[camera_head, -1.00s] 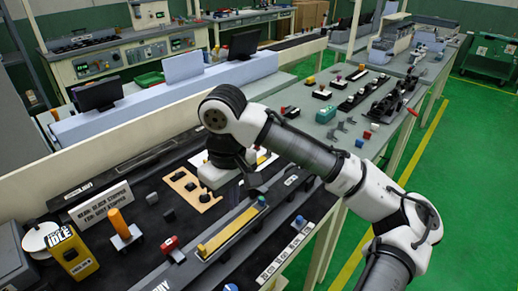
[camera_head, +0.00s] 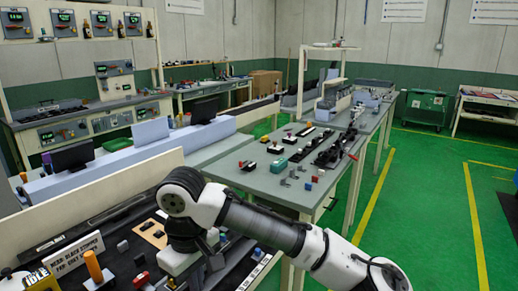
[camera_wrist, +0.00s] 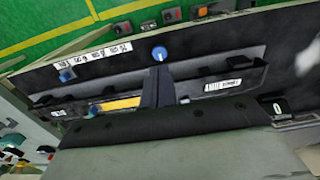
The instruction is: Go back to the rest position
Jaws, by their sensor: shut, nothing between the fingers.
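My arm reaches from the right over the dark workbench (camera_head: 118,262) in the head view, with its elbow raised. My gripper (camera_wrist: 159,72) points down at the bench in the wrist view. Its dark fingers are together with nothing between them. A blue round knob (camera_wrist: 159,53) shows just beyond the fingertips. Whether they touch it I cannot tell. A long grey rail with a yellow bar (camera_wrist: 120,103) lies behind the fingers. In the head view the gripper is mostly hidden by my own wrist.
An orange cylinder (camera_head: 94,267) on a white base, a wooden board (camera_head: 153,233) and a lettered sign (camera_head: 70,252) are on the bench left of my wrist. A grey table (camera_head: 270,180) with several small parts stands behind. The green floor (camera_head: 430,220) at right is clear.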

